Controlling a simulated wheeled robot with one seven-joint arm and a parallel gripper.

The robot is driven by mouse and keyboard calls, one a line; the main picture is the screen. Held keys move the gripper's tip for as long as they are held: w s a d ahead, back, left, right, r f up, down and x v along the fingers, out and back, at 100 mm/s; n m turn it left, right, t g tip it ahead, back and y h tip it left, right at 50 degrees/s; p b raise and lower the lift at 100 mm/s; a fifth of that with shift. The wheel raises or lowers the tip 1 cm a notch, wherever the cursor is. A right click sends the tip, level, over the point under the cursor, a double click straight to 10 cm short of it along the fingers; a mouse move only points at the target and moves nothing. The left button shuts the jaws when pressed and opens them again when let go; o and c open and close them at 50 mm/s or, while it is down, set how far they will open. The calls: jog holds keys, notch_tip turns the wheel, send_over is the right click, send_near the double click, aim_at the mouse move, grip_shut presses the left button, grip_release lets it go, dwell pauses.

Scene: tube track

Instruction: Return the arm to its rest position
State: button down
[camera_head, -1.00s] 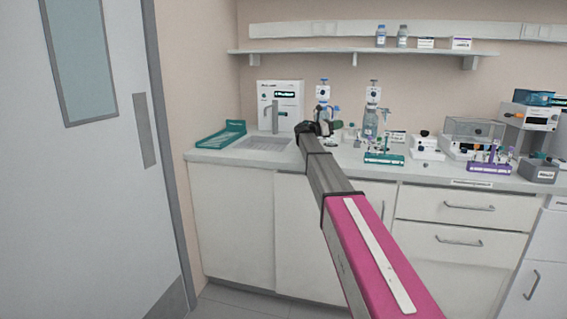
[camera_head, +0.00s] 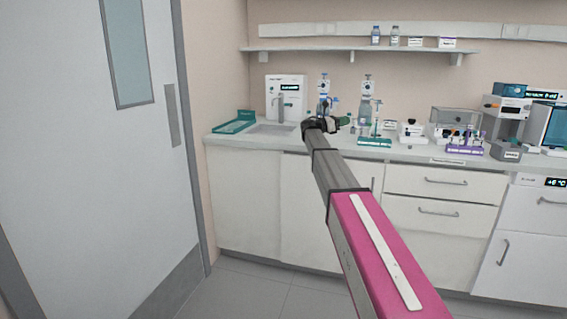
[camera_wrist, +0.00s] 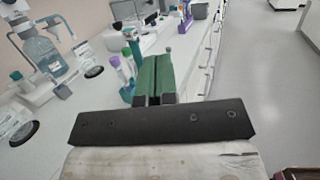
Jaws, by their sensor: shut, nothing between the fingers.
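My arm reaches forward from the lower right of the head view, its pink link nearest and its grey links beyond. My gripper (camera_head: 343,122) is at the far end of the arm, in front of the bench top and apart from the things on it as far as I can see. In the wrist view its green fingers (camera_wrist: 152,78) are together, with nothing between them. They point along the bench front, with tubes just to their left in the picture. The wrist hides part of the bench behind it in the head view.
The white bench (camera_head: 290,162) carries a teal tube rack (camera_head: 374,142), a purple rack (camera_head: 464,149), bottles and instruments. A sink (camera_head: 272,129) and teal tray (camera_head: 234,122) are at its left. A grey door (camera_head: 95,130) stands at far left. Floor is clear along the bench.

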jog(key=s+f+m+y, duration=0.25)
jog(key=s+f, duration=0.45)
jog(key=f, duration=0.4)
jog(key=s+d+f+m+y, duration=0.15)
jog(key=s+f+y, duration=0.25)
jog(key=s+f, duration=0.55)
jog(key=s+a+f+m+y, duration=0.1)
jog(key=s+f+m+y, duration=0.4)
jog(key=f, duration=0.7)
jog(key=s+a+f+m+y, duration=0.2)
jog(key=s+f, duration=0.3)
jog(key=s, duration=0.3)
jog(key=s+a+f+m+g+y, duration=0.1)
jog(key=s+a+f+m+y, duration=0.2)
jog(key=s, duration=0.6)
jog(key=s+a+f+m+g+y, duration=0.1)
jog(key=s+a+f+m+y, duration=0.2)
jog(key=s+f, duration=0.4)
jog(key=shift+s+a+f+m, duration=0.15)
jog(key=shift+s+a+m, duration=0.7)
jog(key=shift+s+m, duration=0.2)
jog(key=shift+y, duration=0.25)
